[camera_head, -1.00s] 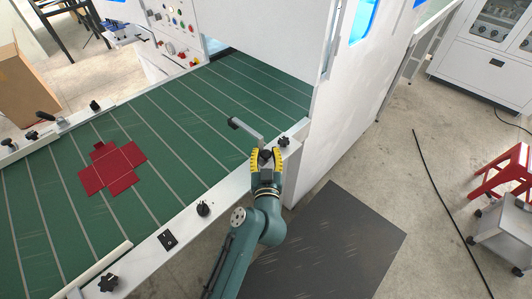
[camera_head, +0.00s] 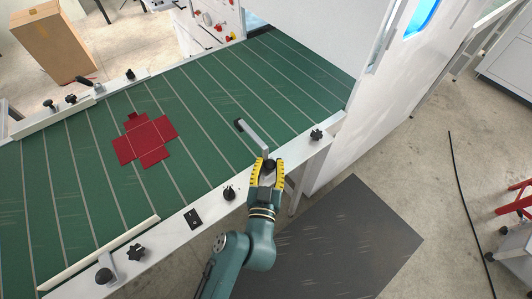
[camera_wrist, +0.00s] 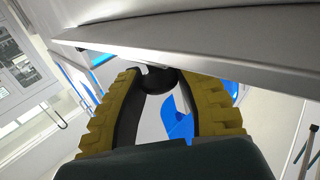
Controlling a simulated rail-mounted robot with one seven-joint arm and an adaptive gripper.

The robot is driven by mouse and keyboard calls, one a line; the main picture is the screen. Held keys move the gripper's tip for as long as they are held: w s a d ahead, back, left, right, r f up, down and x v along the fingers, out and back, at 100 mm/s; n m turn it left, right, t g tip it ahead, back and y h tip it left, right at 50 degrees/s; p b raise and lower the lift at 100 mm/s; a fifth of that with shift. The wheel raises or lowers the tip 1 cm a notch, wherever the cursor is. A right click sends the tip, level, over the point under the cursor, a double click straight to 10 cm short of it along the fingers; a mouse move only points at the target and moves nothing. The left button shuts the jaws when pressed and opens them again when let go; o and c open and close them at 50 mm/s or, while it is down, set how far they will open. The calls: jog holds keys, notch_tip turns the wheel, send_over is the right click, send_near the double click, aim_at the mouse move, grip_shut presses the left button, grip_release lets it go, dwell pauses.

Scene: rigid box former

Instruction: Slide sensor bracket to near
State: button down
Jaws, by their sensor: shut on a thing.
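The sensor bracket (camera_head: 257,137) is a grey bent arm with a dark head, reaching from the near side rail (camera_head: 175,232) over the green conveyor belt. My gripper (camera_head: 267,165) is at the bracket's rail end, with its yellow ridged fingers closed around the bracket's black knob. In the wrist view the round black knob (camera_wrist: 157,80) sits between my two fingers, below the pale rail edge (camera_wrist: 190,55). The bracket's mount on the rail is partly hidden by my fingers.
A red flat box blank (camera_head: 146,140) lies on the belt (camera_head: 75,190). Black rail knobs stand on either side of the bracket, one left (camera_head: 229,193) and one right (camera_head: 316,134). The white machine housing (camera_head: 375,100) rises at the right. A dark mat (camera_head: 345,240) lies on the floor.

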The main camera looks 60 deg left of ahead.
jog(key=shift+a, duration=0.1)
jog(key=c, duration=0.7)
grip_release()
jog(key=shift+s, duration=0.25)
jog(key=shift+w, duration=0.15)
jog(key=v, duration=1.2)
